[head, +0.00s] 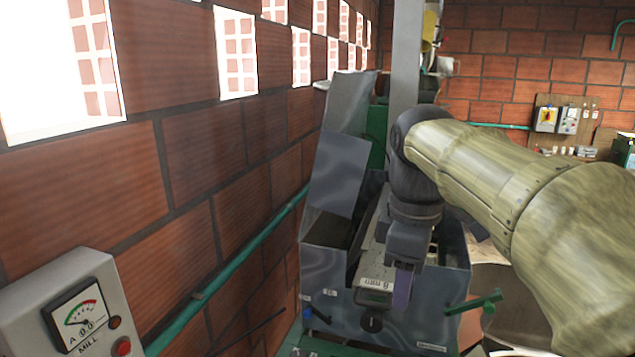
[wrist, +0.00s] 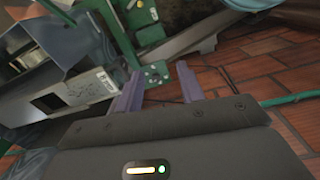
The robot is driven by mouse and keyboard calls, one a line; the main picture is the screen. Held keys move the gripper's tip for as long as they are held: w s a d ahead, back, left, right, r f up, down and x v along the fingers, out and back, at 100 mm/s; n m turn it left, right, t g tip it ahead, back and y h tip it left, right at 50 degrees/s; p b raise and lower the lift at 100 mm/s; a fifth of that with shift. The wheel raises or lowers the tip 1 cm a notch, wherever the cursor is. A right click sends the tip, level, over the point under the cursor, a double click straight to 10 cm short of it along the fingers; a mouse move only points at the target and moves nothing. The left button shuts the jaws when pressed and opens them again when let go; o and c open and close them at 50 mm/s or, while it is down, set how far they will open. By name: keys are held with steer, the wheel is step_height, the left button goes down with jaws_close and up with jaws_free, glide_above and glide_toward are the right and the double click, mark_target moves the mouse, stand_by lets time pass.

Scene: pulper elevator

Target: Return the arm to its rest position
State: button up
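My arm reaches in from the right of the head view, over the grey metal machine (head: 345,308). My gripper (head: 402,290) points down at the front of that machine, partly hidden by my wrist. In the wrist view my gripper (wrist: 158,85) shows two purple fingers spread apart with nothing between them. Beyond the fingers are a green metal bracket (wrist: 152,72) and the red tiled floor. The machine's labelled grey part (wrist: 85,90) lies to the left of the fingers. I cannot tell from these frames whether the gripper touches the machine.
A brick wall (head: 190,180) with bright openings runs along the left. A control box (head: 75,310) with a meter, marked MILL, is at the lower left. A green pipe (head: 235,265) runs along the wall. A green handle (head: 475,303) sticks out at the machine's front right.

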steer(key=s+d+f+m+t+b, duration=0.1)
steer(key=f+m, duration=0.5)
steer(key=f, duration=0.9)
steer(key=s+d+f+m+t+b, duration=0.1)
steer(key=f+m, duration=0.6)
steer(key=f, duration=0.8)
steer(key=shift+s+d+f+b, duration=0.4)
steer(key=shift+s+d, duration=0.1)
steer(key=shift+s, duration=0.75)
steer(key=shift+w+a, duration=0.1)
steer(key=shift+c, duration=0.2)
